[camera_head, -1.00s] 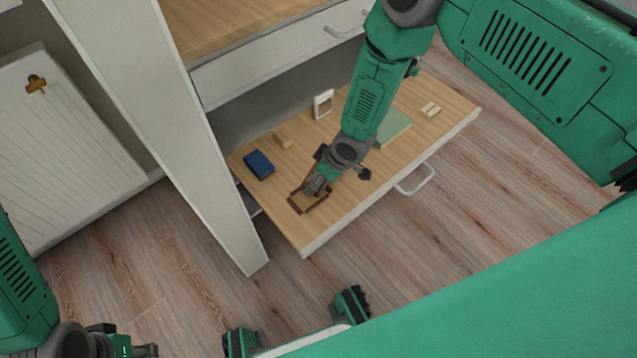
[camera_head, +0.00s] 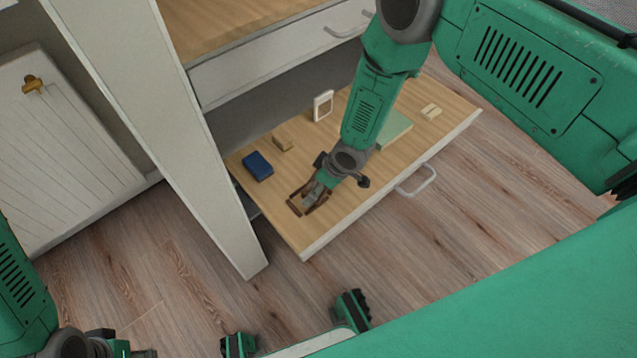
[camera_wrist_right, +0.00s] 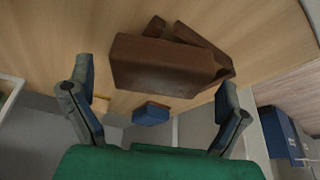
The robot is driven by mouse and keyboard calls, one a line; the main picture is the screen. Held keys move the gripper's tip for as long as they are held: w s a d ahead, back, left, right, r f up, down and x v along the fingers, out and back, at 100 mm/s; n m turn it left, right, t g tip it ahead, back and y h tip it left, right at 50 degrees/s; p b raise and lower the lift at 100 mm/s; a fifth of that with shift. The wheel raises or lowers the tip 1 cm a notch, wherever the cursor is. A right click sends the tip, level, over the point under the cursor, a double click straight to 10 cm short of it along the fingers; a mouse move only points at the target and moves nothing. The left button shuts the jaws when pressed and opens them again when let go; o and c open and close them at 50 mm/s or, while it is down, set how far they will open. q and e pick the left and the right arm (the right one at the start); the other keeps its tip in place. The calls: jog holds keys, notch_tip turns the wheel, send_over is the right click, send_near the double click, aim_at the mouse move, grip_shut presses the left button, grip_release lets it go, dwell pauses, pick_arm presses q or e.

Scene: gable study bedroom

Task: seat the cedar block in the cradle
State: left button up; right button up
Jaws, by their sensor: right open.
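The cradle (camera_head: 294,208) is a dark brown frame on the pulled-out wooden board, near its front left corner. In the right wrist view the cedar block (camera_wrist_right: 160,66) is a reddish-brown block, close to the camera. Parts of the cradle (camera_wrist_right: 203,42) show behind and beside it, at a different angle. I cannot tell whether the block rests inside the cradle. My right gripper (camera_head: 314,197) is low at the cradle. Its fingers (camera_wrist_right: 157,100) are spread wide, with a gap on each side of the block. My left gripper (camera_head: 128,350) is partly cut off at the lower left.
On the board lie a blue box (camera_head: 257,165), a small wooden block (camera_head: 283,143), a white framed item (camera_head: 323,105), a green pad (camera_head: 394,130) and a pale small piece (camera_head: 431,111). A white side panel (camera_head: 205,170) stands close on the left.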

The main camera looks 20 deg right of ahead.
jog(key=p+v, duration=0.4)
jog(key=v, duration=0.7)
jog(key=s+d+r+m+g+h, duration=0.1)
jog(key=s+d+r+m, duration=0.1)
jog(key=s, duration=1.1)
jog(key=s+d+r+m+g+h, duration=0.1)
jog(key=s+d+m, duration=0.4)
jog(key=s, duration=0.8)
jog(key=shift+d+r+m+g+h+p, duration=0.35)
jog(key=shift+d+r+h, duration=0.15)
jog(key=shift+d, duration=0.1)
jog(key=shift+r, duration=0.1)
